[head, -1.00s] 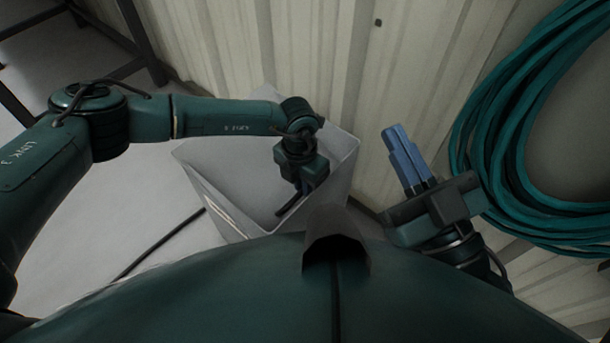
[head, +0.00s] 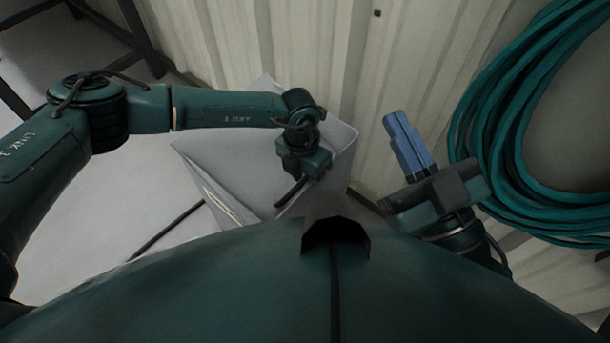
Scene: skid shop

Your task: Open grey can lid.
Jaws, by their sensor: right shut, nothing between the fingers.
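The grey can (head: 225,160) is a pale box-shaped bin on the floor against the ribbed wall, left of centre. I cannot tell clearly where its lid ends and its body begins, or how far the lid is raised. My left gripper (head: 303,175) points down over the can's right part. Its fingers are hidden under its dark palm, so I cannot see whether it touches the lid. A short dark bar shows just below it. My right gripper (head: 396,122) is to the right of the can, blue fingers together and pointing up, empty.
A ribbed cream wall (head: 330,55) stands close behind the can. A coiled teal hose (head: 490,130) hangs on it at the right, near my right gripper. A dark cable (head: 165,232) lies on the floor left of the can. A dark metal frame (head: 140,35) stands at upper left.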

